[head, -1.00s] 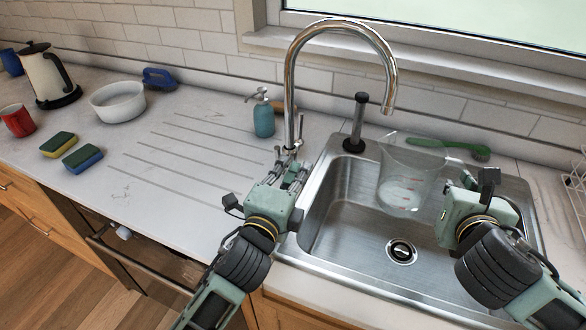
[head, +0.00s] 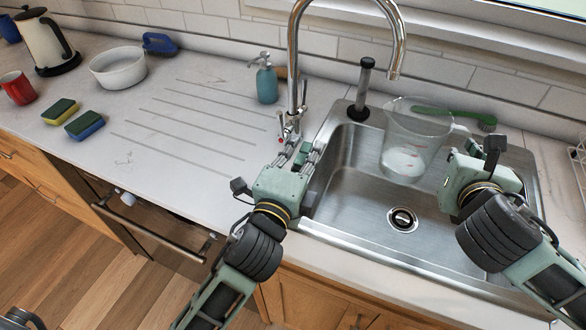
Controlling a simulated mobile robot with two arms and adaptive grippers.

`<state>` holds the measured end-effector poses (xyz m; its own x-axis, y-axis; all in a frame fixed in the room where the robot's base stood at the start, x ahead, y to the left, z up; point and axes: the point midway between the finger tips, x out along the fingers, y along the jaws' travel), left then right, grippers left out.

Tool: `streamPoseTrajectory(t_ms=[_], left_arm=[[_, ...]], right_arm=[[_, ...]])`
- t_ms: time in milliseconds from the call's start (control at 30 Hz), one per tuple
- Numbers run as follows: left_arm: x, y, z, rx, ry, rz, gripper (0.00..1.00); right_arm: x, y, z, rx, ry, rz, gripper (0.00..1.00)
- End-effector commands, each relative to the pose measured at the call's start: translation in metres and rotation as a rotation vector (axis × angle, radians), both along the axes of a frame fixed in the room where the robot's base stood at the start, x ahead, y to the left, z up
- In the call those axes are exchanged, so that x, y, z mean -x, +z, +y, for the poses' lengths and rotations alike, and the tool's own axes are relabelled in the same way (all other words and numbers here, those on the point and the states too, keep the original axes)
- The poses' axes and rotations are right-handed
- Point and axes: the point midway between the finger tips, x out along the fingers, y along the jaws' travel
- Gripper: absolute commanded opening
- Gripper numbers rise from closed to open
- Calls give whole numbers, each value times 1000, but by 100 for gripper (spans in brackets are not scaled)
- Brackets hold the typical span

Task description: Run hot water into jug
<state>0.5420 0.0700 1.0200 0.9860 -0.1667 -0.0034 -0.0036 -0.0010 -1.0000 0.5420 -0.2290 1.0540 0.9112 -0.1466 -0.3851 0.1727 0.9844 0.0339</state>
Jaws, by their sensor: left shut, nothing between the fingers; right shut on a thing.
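The clear jug (head: 409,150) with red markings is upright over the sink, its rim below and slightly right of the tip of the chrome tap (head: 292,60). My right gripper (head: 460,152) is shut on the jug at its right side; the fingertips are largely hidden. No water stream shows between spout and jug. The tap's base has lever handles (head: 287,128) and a red mark (head: 280,140).
The steel sink (head: 345,200) has a drain (head: 402,219). A dark-topped plunger-like tool (head: 362,90), green brush (head: 455,116) and teal soap bottle (head: 266,80) stand or lie behind. Sponges (head: 85,125), white bowl (head: 118,70), red mug (head: 18,88) and kettle (head: 42,42) are left.

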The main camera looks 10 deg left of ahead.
Motion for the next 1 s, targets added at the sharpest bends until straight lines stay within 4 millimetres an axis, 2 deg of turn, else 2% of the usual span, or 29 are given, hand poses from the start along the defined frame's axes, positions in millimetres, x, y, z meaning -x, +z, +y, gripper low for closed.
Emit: streamPoseTrajectory(t_ms=[33,200,433,800,933,1000], left_arm=[[14,-1,1,2,-3,3,0],[46,0,7,2,-3,2,0],[67,1,10,2,-4,-1,0],[67,-2,12,1,-8,2,0],[54,-19,20,-6,-36,23,0],[39,-34,33,-7,-55,44,0]], right_arm=[[0,2,0,-2,1,-4,0],[0,2,0,-2,1,-4,0],[-1,3,0,-3,1,-9,0],[0,2,0,-3,1,-6,0],[0,2,0,-3,1,-5,0],[0,2,0,-2,1,-4,0]])
